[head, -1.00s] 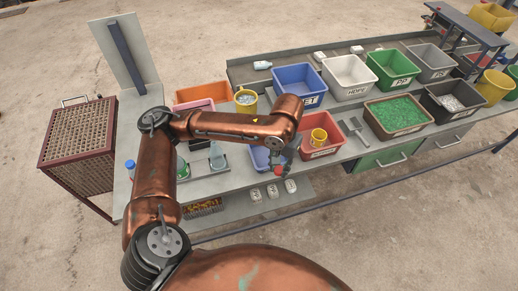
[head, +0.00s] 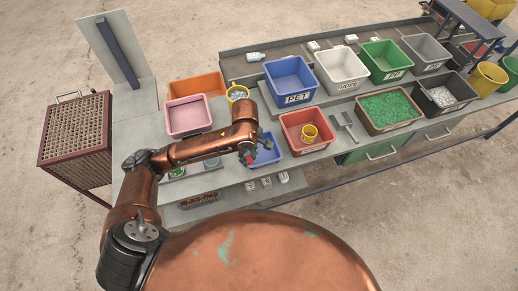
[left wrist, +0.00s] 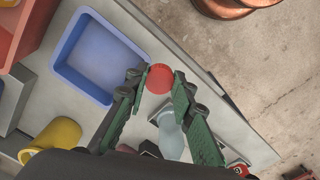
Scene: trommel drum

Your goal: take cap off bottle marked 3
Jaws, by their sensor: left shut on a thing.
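My left gripper (head: 248,157) is closed on a red cap (left wrist: 159,79), held between its fingertips above the bench. The red cap (head: 251,159) also shows in the head view, small. No bottle is seen under the cap between the fingers. A pale, clear bottle (left wrist: 172,135) stands in a holder below the gripper in the left wrist view, apart from the cap. No number 3 can be read on it. The bottle is mostly hidden by my arm in the head view. My right gripper is not in view.
A shallow blue tray (head: 264,150) lies beside the gripper, with a red bin (head: 309,130) to its right holding a yellow cup. A pink bin (head: 188,116) and a yellow mug (head: 238,92) stand behind. Sorting bins fill the right side.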

